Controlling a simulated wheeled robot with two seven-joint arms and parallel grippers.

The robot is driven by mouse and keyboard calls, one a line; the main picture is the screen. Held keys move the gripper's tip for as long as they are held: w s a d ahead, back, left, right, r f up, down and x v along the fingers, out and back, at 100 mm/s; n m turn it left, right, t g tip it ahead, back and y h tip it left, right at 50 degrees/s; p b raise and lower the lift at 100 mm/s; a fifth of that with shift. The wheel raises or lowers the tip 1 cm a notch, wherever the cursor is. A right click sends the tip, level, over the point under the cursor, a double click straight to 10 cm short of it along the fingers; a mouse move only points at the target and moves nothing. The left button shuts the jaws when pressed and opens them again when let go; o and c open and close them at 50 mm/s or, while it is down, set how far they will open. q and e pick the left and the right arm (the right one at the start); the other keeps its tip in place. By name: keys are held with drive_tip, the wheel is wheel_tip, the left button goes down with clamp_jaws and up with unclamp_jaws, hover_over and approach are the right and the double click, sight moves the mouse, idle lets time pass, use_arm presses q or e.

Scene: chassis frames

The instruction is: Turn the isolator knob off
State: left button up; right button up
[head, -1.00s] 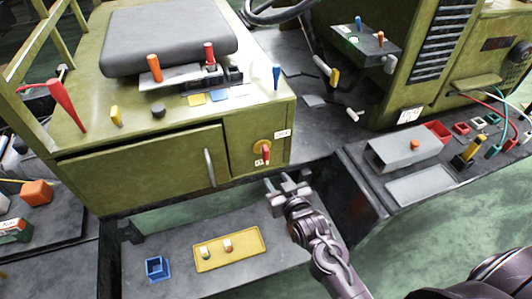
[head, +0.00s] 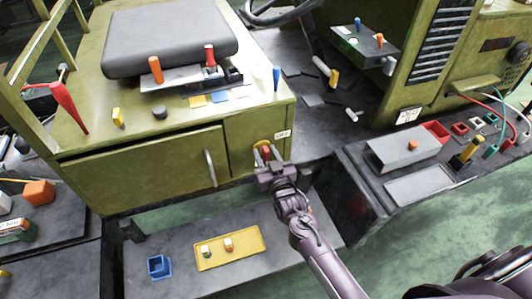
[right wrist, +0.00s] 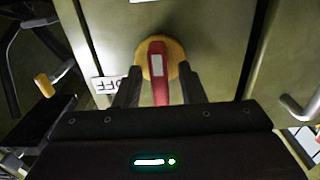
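The isolator knob (head: 266,150) has a red handle on a round yellow base, on the front of the green cabinet. In the right wrist view its red handle (right wrist: 158,75) stands out toward my gripper, in front of the yellow base (right wrist: 175,55). A white label reading OFF (right wrist: 108,84) is beside the base; it also shows in the head view (head: 283,134), right of the knob. My right gripper (head: 268,160) is open at the knob. Its fingers (right wrist: 159,85) lie on both sides of the red handle, with visible gaps. My left gripper is not in view.
A door handle (head: 210,168) is left of the knob on the cabinet front. Below is a grey step with a yellow tray (head: 215,261) and a blue box (head: 159,266). A dark ledge with a grey box (head: 385,155) is at the right.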

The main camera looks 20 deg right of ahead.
drive_tip(key=shift+w, duration=0.1)
clamp_jaws()
